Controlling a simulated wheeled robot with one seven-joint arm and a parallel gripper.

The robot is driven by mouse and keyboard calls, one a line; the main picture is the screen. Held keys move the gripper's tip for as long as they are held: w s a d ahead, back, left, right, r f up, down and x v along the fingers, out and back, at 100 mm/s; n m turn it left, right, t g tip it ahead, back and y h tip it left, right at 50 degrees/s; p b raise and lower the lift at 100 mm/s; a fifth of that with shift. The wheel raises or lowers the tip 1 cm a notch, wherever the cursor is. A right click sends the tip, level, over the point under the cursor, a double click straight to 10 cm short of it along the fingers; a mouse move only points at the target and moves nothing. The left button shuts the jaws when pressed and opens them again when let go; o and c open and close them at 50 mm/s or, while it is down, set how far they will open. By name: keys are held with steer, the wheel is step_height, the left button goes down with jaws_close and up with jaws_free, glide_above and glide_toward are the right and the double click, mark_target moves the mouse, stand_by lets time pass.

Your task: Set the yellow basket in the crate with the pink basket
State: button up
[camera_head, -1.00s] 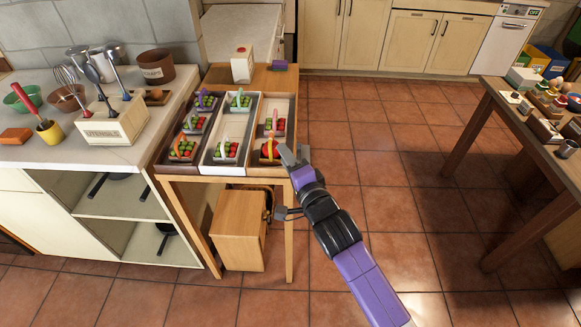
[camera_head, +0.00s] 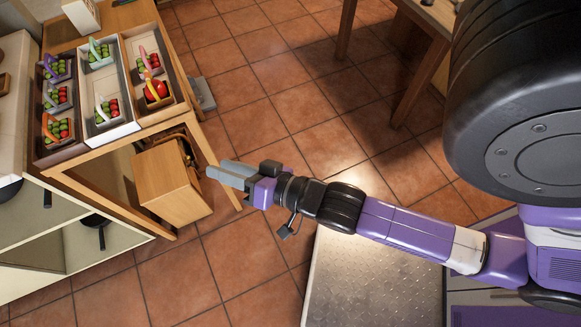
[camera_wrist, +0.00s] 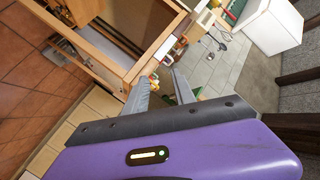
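The yellow basket (camera_head: 156,92), holding red fruit, sits at the front end of the brown right-hand crate (camera_head: 172,104) on the small wooden table. The pink basket (camera_head: 149,62) sits behind it in the same crate. My gripper (camera_head: 215,172) is in front of the table and to the right of the crates, apart from both baskets. In the wrist view its two fingers (camera_wrist: 160,76) stand apart with nothing held between them. The baskets are too small to tell apart in that view.
A white middle crate (camera_head: 116,131) holds green-handled and white-handled baskets. A dark left crate (camera_head: 70,152) holds several baskets. A wooden box (camera_head: 168,182) stands below the table.

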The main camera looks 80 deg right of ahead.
steer(key=s+a+r+n+y, duration=0.1)
steer(key=s+a+r+n, duration=0.1)
steer(key=s+n, duration=0.3)
steer(key=s+a+r+n+g+y, duration=0.1)
steer(key=s+a+n, duration=0.3)
steer(key=s, duration=0.6)
steer(key=shift+a+r+n+y, duration=0.25)
steer(key=shift+r+n+y, duration=0.25)
steer(key=shift+r+n, duration=0.25)
